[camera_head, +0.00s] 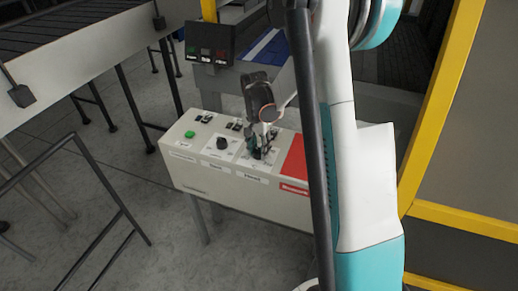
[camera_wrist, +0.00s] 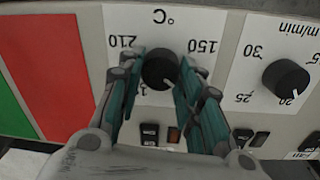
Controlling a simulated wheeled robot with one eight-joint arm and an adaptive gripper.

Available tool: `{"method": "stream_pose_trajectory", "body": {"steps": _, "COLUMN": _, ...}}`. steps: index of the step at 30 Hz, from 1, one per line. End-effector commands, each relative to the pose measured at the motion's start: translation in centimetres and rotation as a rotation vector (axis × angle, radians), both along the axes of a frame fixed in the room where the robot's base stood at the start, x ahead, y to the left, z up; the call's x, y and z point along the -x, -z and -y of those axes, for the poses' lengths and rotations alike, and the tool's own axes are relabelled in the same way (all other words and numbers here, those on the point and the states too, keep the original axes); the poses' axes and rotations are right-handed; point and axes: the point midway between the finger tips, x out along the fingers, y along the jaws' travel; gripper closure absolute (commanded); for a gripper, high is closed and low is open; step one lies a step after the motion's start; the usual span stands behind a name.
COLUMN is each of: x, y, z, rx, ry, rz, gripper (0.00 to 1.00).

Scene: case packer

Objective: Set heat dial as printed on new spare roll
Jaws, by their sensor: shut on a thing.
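The heat dial (camera_wrist: 160,70) is a round black knob on a white plate marked °C in the wrist view. The plate reads upside down there, with 210 on the left and 150 on the right; a lower number is partly covered. My gripper (camera_wrist: 161,92) has its teal-padded fingers on both sides of this knob, shut on it. I cannot read clearly where its pointer stands. In the head view my gripper (camera_head: 263,148) reaches down onto the panel and hides most of the dial. No spare roll can be made out.
The control box (camera_head: 215,185) also has a second black dial (camera_head: 222,143), marked m/min in the wrist view (camera_wrist: 286,80), a green button (camera_head: 190,134) and a red area (camera_head: 293,158). Small rocker switches sit beside the dials. A dark display (camera_head: 208,47) stands behind; yellow frame posts (camera_head: 440,100) rise right.

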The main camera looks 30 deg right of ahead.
Motion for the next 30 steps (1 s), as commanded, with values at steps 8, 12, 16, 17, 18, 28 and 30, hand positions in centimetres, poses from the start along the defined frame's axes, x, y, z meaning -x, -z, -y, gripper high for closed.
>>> {"method": "stream_pose_trajectory", "body": {"steps": 8, "x": -0.08, "y": 0.08, "z": -0.16, "rx": -0.001, "ry": -0.260, "rz": 0.001, "gripper": 0.91}}
{"method": "stream_pose_trajectory", "body": {"steps": 12, "x": -0.11, "y": 0.07, "z": -0.19, "rx": 0.000, "ry": -0.394, "rz": 0.001, "gripper": 0.91}}
{"method": "stream_pose_trajectory", "body": {"steps": 16, "x": -0.11, "y": 0.06, "z": -0.24, "rx": -0.001, "ry": -0.517, "rz": 0.001, "gripper": 0.91}}
{"method": "stream_pose_trajectory", "body": {"steps": 17, "x": -0.10, "y": 0.06, "z": -0.24, "rx": 0.000, "ry": -0.546, "rz": 0.001, "gripper": 0.91}}
{"method": "stream_pose_trajectory", "body": {"steps": 18, "x": -0.09, "y": 0.05, "z": -0.25, "rx": 0.000, "ry": -0.584, "rz": 0.001, "gripper": 0.91}}
{"method": "stream_pose_trajectory", "body": {"steps": 28, "x": -0.09, "y": 0.04, "z": -0.35, "rx": 0.000, "ry": -0.883, "rz": 0.001, "gripper": 0.91}}
{"method": "stream_pose_trajectory", "body": {"steps": 30, "x": -0.08, "y": 0.04, "z": -0.36, "rx": 0.000, "ry": -0.938, "rz": 0.001, "gripper": 0.91}}
